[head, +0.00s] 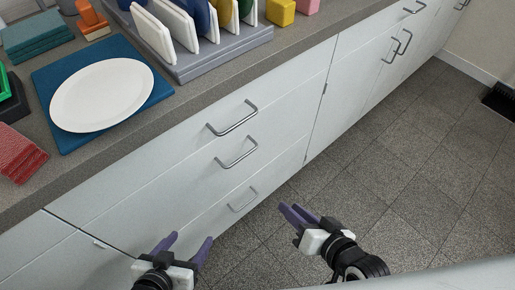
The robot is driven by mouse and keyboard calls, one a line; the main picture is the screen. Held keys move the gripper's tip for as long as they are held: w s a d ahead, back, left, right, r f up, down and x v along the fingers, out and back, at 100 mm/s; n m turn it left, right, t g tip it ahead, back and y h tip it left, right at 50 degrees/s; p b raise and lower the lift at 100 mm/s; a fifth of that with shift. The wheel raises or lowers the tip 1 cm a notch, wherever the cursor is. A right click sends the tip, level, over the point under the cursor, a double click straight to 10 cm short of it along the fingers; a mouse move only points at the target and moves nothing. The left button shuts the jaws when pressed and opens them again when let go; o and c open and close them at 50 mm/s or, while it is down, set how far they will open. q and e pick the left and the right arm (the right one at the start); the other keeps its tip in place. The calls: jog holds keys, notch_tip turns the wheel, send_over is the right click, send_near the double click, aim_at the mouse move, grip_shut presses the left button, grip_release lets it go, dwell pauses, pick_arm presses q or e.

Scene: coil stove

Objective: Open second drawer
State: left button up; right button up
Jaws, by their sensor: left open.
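A white cabinet holds a stack of three drawers, each with a metal bar handle. The second drawer (190,180) is the middle one and looks flush with the others; its handle (237,152) is in plain view. The top drawer's handle (232,119) is above it and the bottom drawer's handle (243,201) below. My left gripper (184,246) is open and empty, its purple fingers apart, low in front of the cabinet. My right gripper (294,212) is to the right of the bottom handle, apart from the handles; its fingers overlap in this view.
The counter above carries a white plate (102,95) on a blue mat (60,78), a grey dish rack (222,55) and red cloths (20,152) near the edge. More cabinets with handles (403,41) continue right.

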aim_at(243, 157)
jog(key=w+a+r+m+y+b, duration=0.1)
jog(key=w+a+m+b, duration=0.1)
jog(key=w+a+m, duration=0.1)
jog(key=w+a+r+m+t+y+b, duration=0.1)
jog(key=w+a+m+b, duration=0.1)
jog(key=w+a, duration=0.3)
jog(key=w+a+r+m+t+y+b, duration=0.1)
jog(key=w+a+r+m+y+b, duration=0.1)
jog(key=w, duration=0.4)
jog(key=shift+w+a+m, duration=0.3)
jog(key=shift+a+m, duration=0.5)
jog(key=shift+a, duration=0.1)
grip_shut()
